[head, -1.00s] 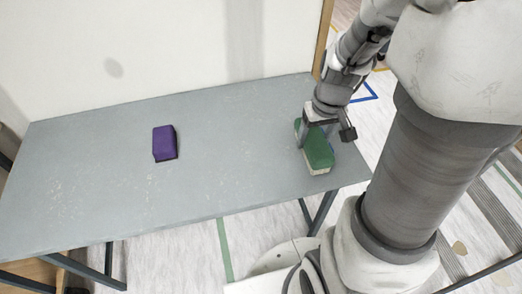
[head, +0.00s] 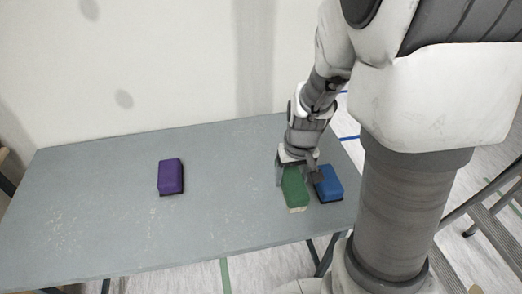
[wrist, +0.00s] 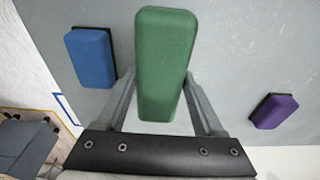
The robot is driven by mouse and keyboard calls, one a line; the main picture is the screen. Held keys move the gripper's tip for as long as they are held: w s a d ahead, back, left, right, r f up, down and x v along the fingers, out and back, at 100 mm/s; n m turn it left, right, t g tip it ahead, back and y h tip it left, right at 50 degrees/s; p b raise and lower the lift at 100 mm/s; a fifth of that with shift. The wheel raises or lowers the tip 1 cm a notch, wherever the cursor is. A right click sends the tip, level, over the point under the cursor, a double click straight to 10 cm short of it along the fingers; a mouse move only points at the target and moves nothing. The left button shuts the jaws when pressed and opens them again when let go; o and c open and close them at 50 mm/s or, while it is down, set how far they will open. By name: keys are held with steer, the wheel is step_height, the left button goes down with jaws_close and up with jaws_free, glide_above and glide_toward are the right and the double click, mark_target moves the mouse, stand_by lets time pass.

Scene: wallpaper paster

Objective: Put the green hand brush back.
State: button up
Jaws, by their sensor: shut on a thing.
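The green hand brush (head: 295,187) is a green block with a pale underside, at the right part of the grey table. My gripper (head: 293,170) is shut on it, with a finger on each side. In the wrist view the green hand brush (wrist: 163,65) sits between the two fingers of my gripper (wrist: 163,100) and reaches beyond them. Whether the brush touches the table or hangs just above it I cannot tell.
A blue block (head: 329,183) lies close to the right of the green brush, near the table's right end. A purple block (head: 171,177) lies left of centre on the table (head: 100,220). The table between purple and green is clear. A ladder (head: 490,215) stands at far right.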

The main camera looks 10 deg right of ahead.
steer(key=w+a+f, duration=0.1)
steer(key=a, duration=0.1)
steer(key=w+a+f, duration=0.1)
steer(key=shift+w+a+f, duration=0.15)
steer(key=shift+a+f, duration=0.2)
steer(key=shift+f, duration=0.05)
steer(key=shift+f+b, duration=0.75)
steer(key=shift+f, duration=0.95)
steer(key=shift+f, duration=0.1)
steer(key=shift+f, duration=0.15)
steer(key=o, duration=1.4)
